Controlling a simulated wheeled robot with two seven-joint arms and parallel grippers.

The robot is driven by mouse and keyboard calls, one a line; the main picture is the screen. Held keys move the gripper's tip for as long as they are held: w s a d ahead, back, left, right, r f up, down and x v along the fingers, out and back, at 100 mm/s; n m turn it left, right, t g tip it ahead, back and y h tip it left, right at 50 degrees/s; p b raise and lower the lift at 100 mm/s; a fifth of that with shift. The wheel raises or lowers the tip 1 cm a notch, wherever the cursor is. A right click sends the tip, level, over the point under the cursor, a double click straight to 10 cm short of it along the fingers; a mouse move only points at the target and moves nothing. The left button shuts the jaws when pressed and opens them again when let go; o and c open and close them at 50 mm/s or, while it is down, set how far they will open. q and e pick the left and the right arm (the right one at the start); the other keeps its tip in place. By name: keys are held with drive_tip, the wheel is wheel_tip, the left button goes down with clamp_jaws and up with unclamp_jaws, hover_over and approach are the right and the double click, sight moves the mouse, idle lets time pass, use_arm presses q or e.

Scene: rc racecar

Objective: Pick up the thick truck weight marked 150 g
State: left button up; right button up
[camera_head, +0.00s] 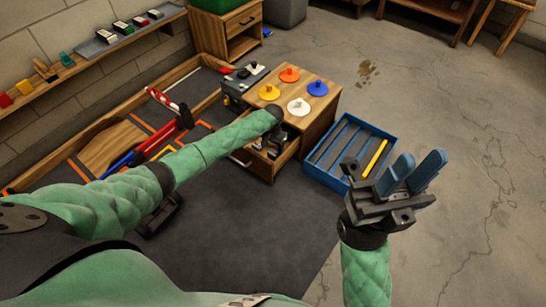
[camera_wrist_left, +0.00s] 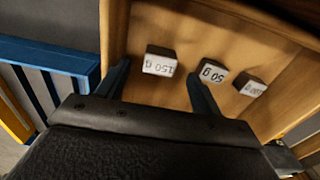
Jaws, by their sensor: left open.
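The weight marked 150 g (camera_wrist_left: 160,60) is a small dark block with a white label, lying in an open wooden drawer. My left gripper (camera_wrist_left: 158,74) is open above the drawer, and this weight appears between its two blue fingertips, with a gap on each side. I cannot tell how far below the tips it lies. A 50 g weight (camera_wrist_left: 212,72) lies to the right, close by the right-hand finger. A third weight (camera_wrist_left: 250,86), its label hard to read, lies further right. In the head view my left gripper (camera_head: 272,146) is at the drawer, partly hidden. My right gripper (camera_head: 412,165) is open and empty.
The wooden cabinet (camera_head: 318,120) bears several coloured knobbed discs on its top. A blue tray (camera_head: 309,172) with dividers and a yellow bar stands right of the drawer. A wood-edged track area with a red-and-white barrier (camera_head: 160,97) lies left. Floor at right is clear.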

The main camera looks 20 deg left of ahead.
sight(273, 155)
use_arm(q)
wheel_tip(273, 155, down, 3)
drive_tip(key=shift+r+b, duration=0.1)
drive_tip(key=shift+b, duration=0.25)
drive_tip(key=c, duration=1.2)
